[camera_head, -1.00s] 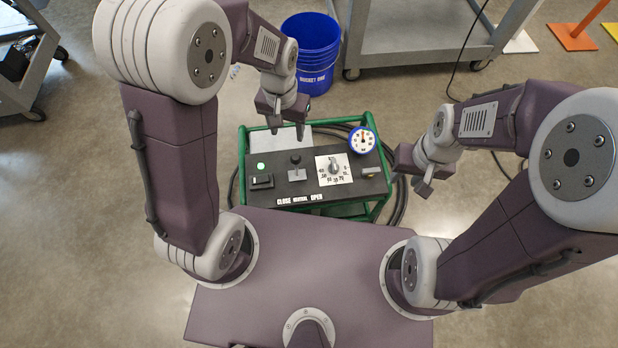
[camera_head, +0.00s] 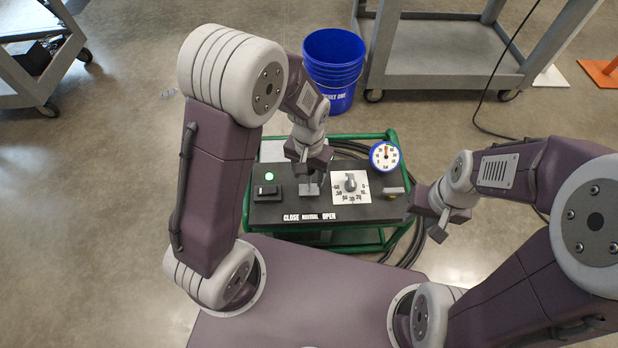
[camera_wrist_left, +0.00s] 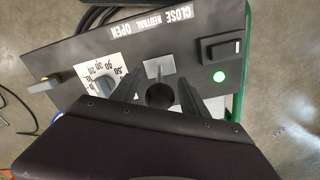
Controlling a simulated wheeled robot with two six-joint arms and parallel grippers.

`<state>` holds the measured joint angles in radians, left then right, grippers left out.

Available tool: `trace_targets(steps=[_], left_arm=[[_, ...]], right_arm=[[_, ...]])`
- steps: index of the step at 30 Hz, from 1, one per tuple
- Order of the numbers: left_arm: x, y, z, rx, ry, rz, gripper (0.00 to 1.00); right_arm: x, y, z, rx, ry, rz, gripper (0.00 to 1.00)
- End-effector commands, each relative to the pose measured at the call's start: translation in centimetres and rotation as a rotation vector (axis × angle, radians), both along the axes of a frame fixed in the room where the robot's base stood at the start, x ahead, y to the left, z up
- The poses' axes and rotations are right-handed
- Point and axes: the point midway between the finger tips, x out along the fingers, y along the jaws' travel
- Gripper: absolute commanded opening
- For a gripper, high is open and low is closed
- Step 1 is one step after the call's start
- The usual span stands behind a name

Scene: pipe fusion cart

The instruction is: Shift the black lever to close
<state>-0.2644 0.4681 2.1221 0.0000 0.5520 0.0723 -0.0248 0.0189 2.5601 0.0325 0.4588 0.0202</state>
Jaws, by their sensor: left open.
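The black lever (camera_wrist_left: 160,94) stands on a small grey plate (camera_head: 311,189) on the black control panel (camera_head: 270,212). In the left wrist view its round black knob sits between my left gripper's two spread fingers (camera_wrist_left: 157,92). I cannot tell whether either finger touches it. In the head view my left gripper (camera_head: 312,172) is above the plate and hides most of the lever. The white label CLOSE NEUTRAL OPEN (camera_head: 309,217) lies along the panel's front edge. My right gripper (camera_head: 437,222) is right of the panel, away from the lever; its jaw opening is unclear.
A black switch (camera_head: 267,191) and a lit green light (camera_head: 269,176) are left of the lever. A white dial (camera_head: 350,187) and a blue-rimmed gauge (camera_head: 385,156) are to the right. Green rails (camera_head: 247,195) frame the cart. A blue bucket (camera_head: 334,70) stands behind it.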

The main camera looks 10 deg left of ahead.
Motion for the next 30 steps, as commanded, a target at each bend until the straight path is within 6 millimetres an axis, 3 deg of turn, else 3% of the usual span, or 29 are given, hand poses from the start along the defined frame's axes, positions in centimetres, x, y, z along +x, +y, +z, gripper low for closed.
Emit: trace_targets(steps=[7, 8, 13, 30], left_arm=[[0.00, 0.00, -0.10, 0.000, 0.000, 0.000, 0.52], [0.00, 0.00, -0.10, 0.000, 0.000, 0.000, 0.47], [0.01, 0.00, -0.09, 0.000, 0.000, 0.000, 0.00], [0.04, -0.01, -0.07, 0.000, -0.001, 0.000, 0.00]], right_arm=[[0.00, 0.00, -0.03, 0.000, 0.000, 0.000, 0.36], [0.00, 0.00, -0.03, 0.000, 0.000, 0.000, 0.36], [0.00, 0.00, -0.03, 0.000, 0.000, 0.000, 0.36], [0.00, 0.00, -0.03, 0.000, 0.000, 0.000, 0.36]])
